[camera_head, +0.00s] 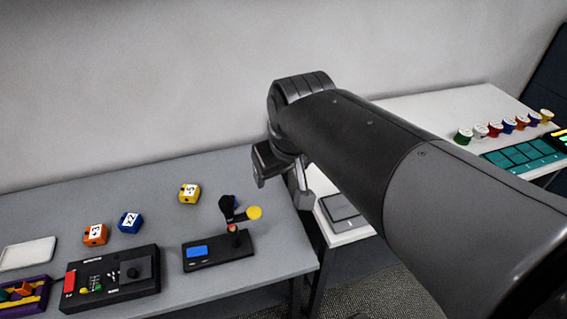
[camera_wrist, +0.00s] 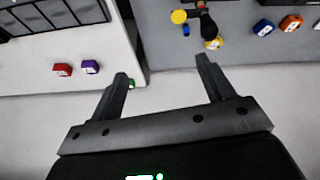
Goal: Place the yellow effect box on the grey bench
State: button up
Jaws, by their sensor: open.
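The yellow effect box (camera_head: 189,193), a small cube with a white label, sits on the grey bench (camera_head: 150,188) toward the back, right of the blue box. It also shows in the wrist view (camera_wrist: 213,44), on the bench near its edge. My gripper (camera_head: 281,178) is open and hangs over the right end of the bench, to the right of the yellow box and apart from it. In the wrist view my gripper's two fingers (camera_wrist: 162,70) are spread with nothing held between them. A small green object (camera_wrist: 131,84) is partly hidden behind the left finger.
An orange box (camera_head: 95,234) and a blue box (camera_head: 129,222) sit left on the bench. A black device with a yellow disc (camera_head: 218,251) and a control box (camera_head: 112,280) stand in front.

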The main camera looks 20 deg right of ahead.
jog(key=s+d+f+m, duration=0.1)
jog(key=s+f+m, duration=0.1)
jog(key=s, duration=0.4)
jog(key=shift+d+t, duration=0.3)
jog(key=shift+t, duration=0.1)
jog(key=shift+f, duration=0.1)
dwell(0.7)
